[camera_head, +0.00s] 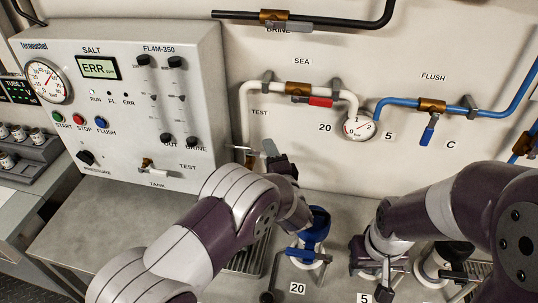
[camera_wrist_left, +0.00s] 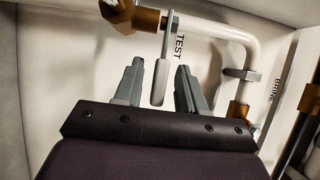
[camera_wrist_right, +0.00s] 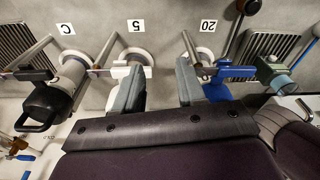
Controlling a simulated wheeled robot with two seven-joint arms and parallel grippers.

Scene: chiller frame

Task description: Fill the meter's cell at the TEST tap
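The salt meter's display (camera_head: 98,67) on the white panel reads ERR. A small brass valve (camera_head: 147,164) sits between the TANK and TEST marks below it. The TEST tap is a brass body (camera_wrist_left: 150,20) with a grey lever (camera_wrist_left: 161,78), beside the word TEST on the wall. My left gripper (camera_wrist_left: 158,90) is open, with one finger on each side of the lever and gaps showing. In the head view my arm partly hides this tap. My right gripper (camera_wrist_right: 158,90) is open and empty above the bench, near the labels 5 and 20.
The SEA pipe carries a red-handled valve (camera_head: 320,101) and a gauge (camera_head: 359,126). A blue FLUSH pipe (camera_head: 395,103) has a blue lever (camera_head: 428,132). A blue-topped housing (camera_head: 317,222) stands near label 20. A black-handled housing (camera_wrist_right: 45,105) stands near label C.

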